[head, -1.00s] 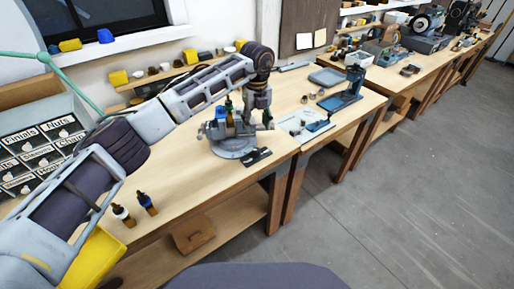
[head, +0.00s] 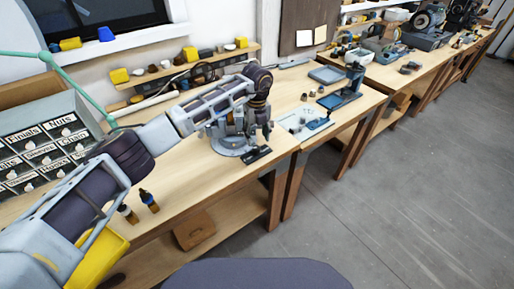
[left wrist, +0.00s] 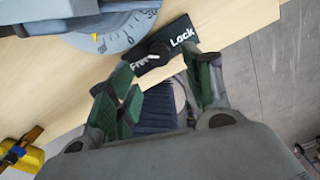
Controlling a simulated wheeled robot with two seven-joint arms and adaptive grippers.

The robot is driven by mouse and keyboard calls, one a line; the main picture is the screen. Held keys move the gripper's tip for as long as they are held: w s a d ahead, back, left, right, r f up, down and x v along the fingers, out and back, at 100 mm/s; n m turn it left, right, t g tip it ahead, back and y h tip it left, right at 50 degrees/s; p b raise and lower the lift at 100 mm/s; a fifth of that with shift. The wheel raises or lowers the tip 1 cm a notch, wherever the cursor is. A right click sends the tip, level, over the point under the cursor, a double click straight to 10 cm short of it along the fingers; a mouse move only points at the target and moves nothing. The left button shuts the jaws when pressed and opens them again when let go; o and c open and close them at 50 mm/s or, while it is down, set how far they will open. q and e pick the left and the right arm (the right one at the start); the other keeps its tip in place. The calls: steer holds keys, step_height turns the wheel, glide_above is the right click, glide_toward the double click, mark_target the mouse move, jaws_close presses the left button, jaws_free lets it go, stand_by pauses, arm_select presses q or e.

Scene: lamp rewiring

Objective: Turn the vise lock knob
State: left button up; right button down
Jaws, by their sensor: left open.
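The vise lock knob (left wrist: 159,48) is a small dark knob on a black plate (left wrist: 179,37) with the words Free and Lock in white. In the head view the plate (head: 257,154) lies near the front edge of the bench, beside the vise's round grey base (head: 229,145). My left gripper (left wrist: 160,70) is open, with green finger pads. Its fingertips are just short of the knob in the wrist view, and nothing is held between them. In the head view my left gripper (head: 262,128) points down above the plate, and my arm partly hides the vise. My right gripper is out of view.
Two small dropper bottles (head: 149,201) stand on the front left of the bench. A labelled drawer cabinet (head: 45,150) is at the left. A blue stand (head: 345,96) is on the bench part to the right. The bench top left of the vise is clear.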

mark_target(257, 148)
arm_select(q)
steer(key=shift+f+p, duration=0.65)
steer(key=shift+f, duration=3.1)
steer(key=c, duration=1)
